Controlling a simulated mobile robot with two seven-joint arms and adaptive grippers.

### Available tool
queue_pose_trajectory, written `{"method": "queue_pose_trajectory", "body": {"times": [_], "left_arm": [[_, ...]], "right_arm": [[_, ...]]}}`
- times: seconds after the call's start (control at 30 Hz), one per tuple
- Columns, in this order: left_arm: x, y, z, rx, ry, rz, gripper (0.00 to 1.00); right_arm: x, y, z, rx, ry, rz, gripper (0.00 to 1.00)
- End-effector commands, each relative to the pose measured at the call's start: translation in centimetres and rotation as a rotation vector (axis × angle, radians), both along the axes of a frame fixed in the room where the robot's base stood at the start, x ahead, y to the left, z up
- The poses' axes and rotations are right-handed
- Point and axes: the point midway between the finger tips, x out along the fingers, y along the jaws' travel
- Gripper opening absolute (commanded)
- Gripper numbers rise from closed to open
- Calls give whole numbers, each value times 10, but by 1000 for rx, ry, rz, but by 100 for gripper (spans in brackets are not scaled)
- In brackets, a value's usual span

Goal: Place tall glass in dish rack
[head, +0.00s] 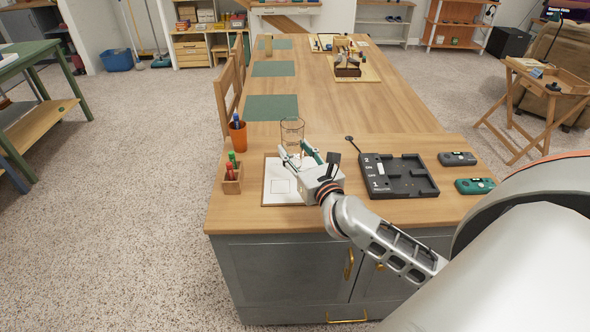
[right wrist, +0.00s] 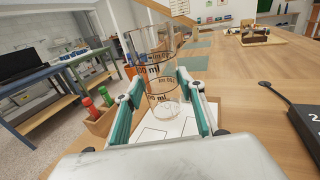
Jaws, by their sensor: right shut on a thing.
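The tall glass (head: 292,132) is clear, with dark volume markings, and stands upright at the far side of my right gripper. It also shows in the right wrist view (right wrist: 152,62), between the two green-padded fingers. My right gripper (head: 302,156) is shut on the glass, low on its body. The glass's base is over or near the white sheet on a clipboard (head: 281,186); I cannot tell whether it touches the surface. I see nothing that I can make out as a dish rack. My left gripper is not in view.
An orange cup with pens (head: 238,138) and a wooden marker holder (head: 232,180) stand left of the clipboard. A black tray (head: 399,178) lies to the right, with two small devices (head: 457,159) (head: 474,186) beyond it. Green mats (head: 271,108) line the long table, whose middle is clear.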

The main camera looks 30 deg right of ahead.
Motion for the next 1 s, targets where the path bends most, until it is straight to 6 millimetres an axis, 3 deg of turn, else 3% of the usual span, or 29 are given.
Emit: {"method": "queue_pose_trajectory", "body": {"times": [0.17,0.43,0.93,0.97,1.0], "left_arm": [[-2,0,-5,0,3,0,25],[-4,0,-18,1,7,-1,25],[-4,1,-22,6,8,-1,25],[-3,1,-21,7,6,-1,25],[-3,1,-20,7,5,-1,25]], "right_arm": [[0,-1,-12,-1,-4,-1,9],[0,-1,-50,-1,-1,-2,9],[0,0,-57,-1,-3,0,9],[0,0,-57,-1,-2,0,44],[0,0,-56,-1,-2,0,54]]}}
